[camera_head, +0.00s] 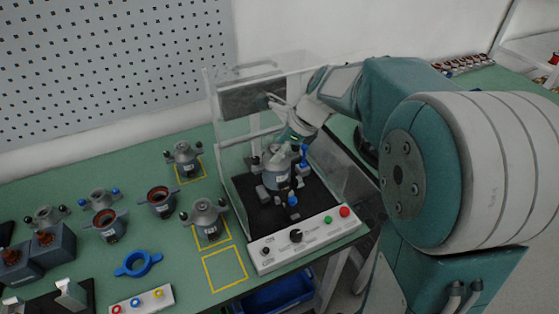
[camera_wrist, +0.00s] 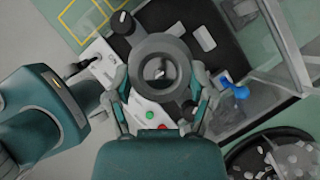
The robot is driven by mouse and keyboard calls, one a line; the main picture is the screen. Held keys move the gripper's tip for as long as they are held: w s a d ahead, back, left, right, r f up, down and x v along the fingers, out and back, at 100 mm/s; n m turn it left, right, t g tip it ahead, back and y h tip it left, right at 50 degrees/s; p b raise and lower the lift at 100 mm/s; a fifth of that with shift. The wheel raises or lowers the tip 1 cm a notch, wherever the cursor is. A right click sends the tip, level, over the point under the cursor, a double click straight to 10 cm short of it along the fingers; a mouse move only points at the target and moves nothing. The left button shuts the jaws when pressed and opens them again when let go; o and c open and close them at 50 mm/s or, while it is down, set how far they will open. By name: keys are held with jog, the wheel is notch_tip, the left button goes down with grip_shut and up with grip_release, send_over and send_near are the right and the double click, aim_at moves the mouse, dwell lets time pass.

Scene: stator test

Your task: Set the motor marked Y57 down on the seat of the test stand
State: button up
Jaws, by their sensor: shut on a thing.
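A grey motor (camera_head: 275,174) with a pale label is inside the test stand (camera_head: 321,197), above its black base plate. The label is too small to read, so I cannot confirm Y57. My gripper (camera_head: 291,142) comes down from the upper right and is shut on the motor. In the wrist view the motor's round grey rim (camera_wrist: 160,56) sits between the two fingers of my gripper (camera_wrist: 160,86). The seat is hidden under the motor, and I cannot tell whether the motor touches it.
Clear panels (camera_head: 225,130) surround the stand. Its control panel (camera_head: 305,236) has green and red buttons in front. A blue clamp part (camera_wrist: 235,88) is near the right finger. Several other motors (camera_head: 207,219) stand to the left, beside an empty yellow-outlined square (camera_head: 224,269).

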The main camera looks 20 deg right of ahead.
jog(key=w+d+f, duration=0.1)
jog(key=w+f, duration=0.4)
jog(key=f, duration=0.4)
jog(key=shift+d, duration=0.35)
jog(key=shift+w+f, duration=0.1)
jog(key=shift+f, duration=0.5)
jog(key=o, duration=1.3)
